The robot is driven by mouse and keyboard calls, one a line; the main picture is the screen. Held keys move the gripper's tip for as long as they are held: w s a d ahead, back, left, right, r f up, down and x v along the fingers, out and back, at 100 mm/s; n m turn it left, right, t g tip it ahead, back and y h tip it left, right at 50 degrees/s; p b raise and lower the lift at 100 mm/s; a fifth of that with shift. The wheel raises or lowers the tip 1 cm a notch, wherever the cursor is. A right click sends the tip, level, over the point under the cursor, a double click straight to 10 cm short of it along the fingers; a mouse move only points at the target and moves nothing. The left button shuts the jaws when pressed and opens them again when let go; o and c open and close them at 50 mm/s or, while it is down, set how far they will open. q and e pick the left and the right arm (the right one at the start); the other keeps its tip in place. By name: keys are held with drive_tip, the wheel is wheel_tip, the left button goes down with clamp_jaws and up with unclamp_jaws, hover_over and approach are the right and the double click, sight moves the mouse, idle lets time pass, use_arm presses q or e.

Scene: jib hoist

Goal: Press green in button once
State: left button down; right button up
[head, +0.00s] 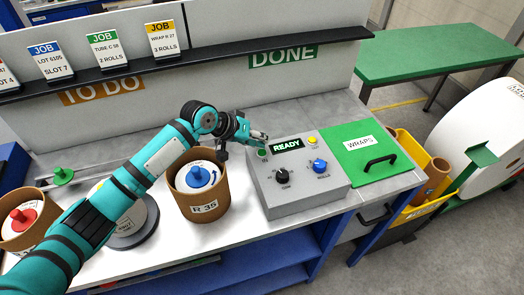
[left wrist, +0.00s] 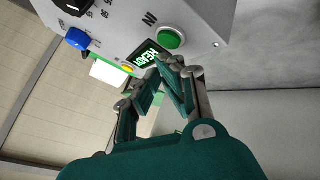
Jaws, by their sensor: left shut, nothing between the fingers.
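The grey control box (head: 300,190) stands on the bench with a lit READY display (head: 287,145). The green IN button (head: 262,153) is at the box's left, beside the display; in the left wrist view the button (left wrist: 170,38) shows whole, with "IN" printed beside it. My left gripper (head: 262,138) is shut and empty, its fingertips just behind the button in the head view. In the left wrist view the fingertips (left wrist: 170,62) are close to the button; a small gap shows in the picture, but I cannot tell the true distance. My right gripper is out of view.
A black knob (head: 282,176), a blue ROLLS knob (head: 320,166) and a yellow button (head: 313,142) share the box. A green WRAPS lid (head: 366,150) lies to its right. A cardboard tube R 35 (head: 204,205) stands left of the box, near my left arm.

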use_arm(q)
drive_tip(key=shift+f, duration=0.1)
drive_tip(key=shift+s+f, duration=0.15)
drive_tip(key=shift+f, duration=0.2)
